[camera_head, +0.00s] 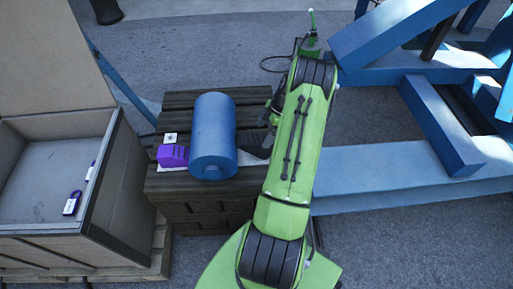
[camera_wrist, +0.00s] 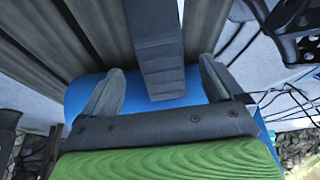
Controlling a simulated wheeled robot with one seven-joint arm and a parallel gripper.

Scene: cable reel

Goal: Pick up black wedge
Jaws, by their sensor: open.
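The black wedge (camera_head: 252,141) lies on the wooden crate top, just right of the blue cylinder, partly hidden by my green arm in the head view. In the wrist view the wedge (camera_wrist: 156,45) is a dark, ridged block, its near end appearing between my fingertips. My gripper (camera_wrist: 161,66) is open, one finger on each side of that end, with visible gaps on both sides. Whether the fingers are level with the wedge or above it, I cannot tell. In the head view my gripper is mostly hidden by the arm.
A large open box (camera_head: 117,190) is at the left. Blue beams (camera_head: 400,187) lie right of my arm. The wooden crate (camera_head: 168,188) has little free top.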

